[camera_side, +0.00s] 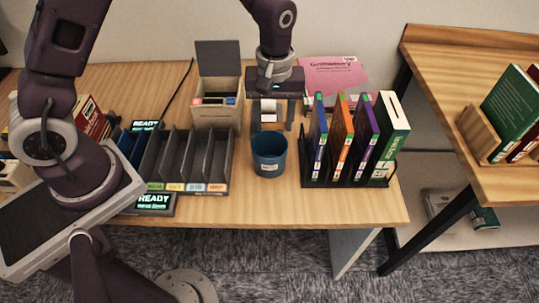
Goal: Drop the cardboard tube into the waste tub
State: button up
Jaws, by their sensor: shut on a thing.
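My gripper (272,117) points down just behind and above the waste tub (269,165). It is shut on a small pale piece, which looks like the cardboard tube (268,117); the tube is small in this view and partly hidden by the fingers. The waste tub is a round blue bin with a light label on its front, standing upright on the wooden table. The tube shows above the tub's far rim in the picture. I cannot tell its exact height or whether it is over the opening. The tub's inside looks dark.
A wooden box with a raised grey lid (218,88) stands left of my gripper. A dark sorter with several slots (190,160) lies left of the tub. A rack of upright binders (345,140) stands close on the right. A pink sheet (335,75) is behind.

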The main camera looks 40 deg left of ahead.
jog(key=shift+s+d+f, duration=0.2)
jog(key=shift+d, duration=0.2)
notch_tip(320, 180, down, 6)
jog(key=shift+r, duration=0.15)
jog(key=o, duration=1.4)
jog(key=shift+c, duration=0.2)
jog(key=shift+r, duration=0.15)
jog(key=s+a+r+m+t, duration=0.1)
jog(key=s+a+r+m, duration=0.15)
jog(key=r, duration=0.85)
jog(key=s+a+r+m+t, duration=0.1)
jog(key=s+r, duration=0.3)
jog(key=r, duration=0.6)
jog(key=s+a+r+m+t, duration=0.1)
jog(key=s+r+m, duration=0.1)
jog(key=s, duration=0.5)
jog(key=s+a+r+m+t, duration=0.2)
jog(key=s+r+m, duration=0.1)
jog(key=s, duration=0.5)
jog(key=shift+a+r+t, duration=0.15)
jog(key=shift+r+t, duration=0.15)
jog(key=shift+r, duration=0.05)
